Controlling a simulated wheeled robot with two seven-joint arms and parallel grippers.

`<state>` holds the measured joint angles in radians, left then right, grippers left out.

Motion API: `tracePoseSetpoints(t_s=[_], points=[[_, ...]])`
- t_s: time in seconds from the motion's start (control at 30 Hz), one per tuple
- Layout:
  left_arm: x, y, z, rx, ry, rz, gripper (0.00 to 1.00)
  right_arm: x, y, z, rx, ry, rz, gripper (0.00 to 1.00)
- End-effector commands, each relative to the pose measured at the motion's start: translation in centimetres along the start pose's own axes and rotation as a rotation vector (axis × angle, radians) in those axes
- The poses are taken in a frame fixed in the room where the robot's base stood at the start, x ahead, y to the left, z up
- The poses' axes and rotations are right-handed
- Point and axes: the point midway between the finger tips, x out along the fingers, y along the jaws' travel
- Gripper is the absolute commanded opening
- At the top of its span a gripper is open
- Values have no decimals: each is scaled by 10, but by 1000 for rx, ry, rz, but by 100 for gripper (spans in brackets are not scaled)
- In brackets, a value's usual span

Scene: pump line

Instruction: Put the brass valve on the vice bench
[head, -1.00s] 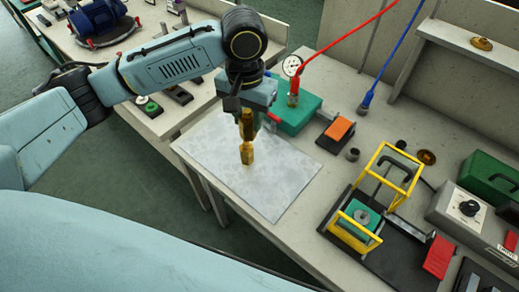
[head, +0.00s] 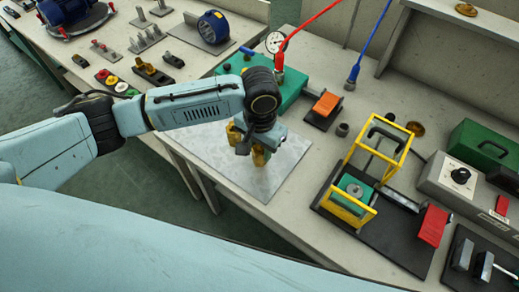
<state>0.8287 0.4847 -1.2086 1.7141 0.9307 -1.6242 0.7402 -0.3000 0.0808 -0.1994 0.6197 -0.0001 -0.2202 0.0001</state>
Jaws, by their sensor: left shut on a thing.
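The brass valve (head: 260,156) is in my left gripper (head: 248,146), which is shut on it. They are over the pale grey sheet (head: 205,143) on the near bench. Brass shows on both sides of the gripper, at its left and below it; the fingers and wrist hide the middle of the valve. I cannot tell whether the valve touches the sheet. My right gripper is out of view. No vice can be made out with certainty; a second bench (head: 120,45) stands at the back left.
A green box (head: 284,92) with a gauge (head: 275,42) stands just behind the sheet. A yellow frame (head: 378,165) on a black base and a red block (head: 434,225) are to the right. The back-left bench carries small fittings and a blue round unit (head: 213,27).

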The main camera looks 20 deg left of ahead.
Motion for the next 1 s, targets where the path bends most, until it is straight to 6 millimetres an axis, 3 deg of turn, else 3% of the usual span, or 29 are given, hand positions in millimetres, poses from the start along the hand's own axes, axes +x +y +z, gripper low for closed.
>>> tracePoseSetpoints(t_s=[0.1, 0.47, 0.5, 0.63, 1.0], points=[[9, 0, -1, 0, 2, 0, 1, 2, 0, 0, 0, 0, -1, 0], [11, 0, 0, 0, 2, 1, 1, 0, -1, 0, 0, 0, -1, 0], [12, 0, 0, 0, 2, 0, 36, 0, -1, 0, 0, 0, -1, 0], [12, 0, 0, 0, 1, 0, 53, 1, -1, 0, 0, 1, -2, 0], [7, 0, -1, 0, 2, 0, 54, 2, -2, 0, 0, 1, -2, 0]])
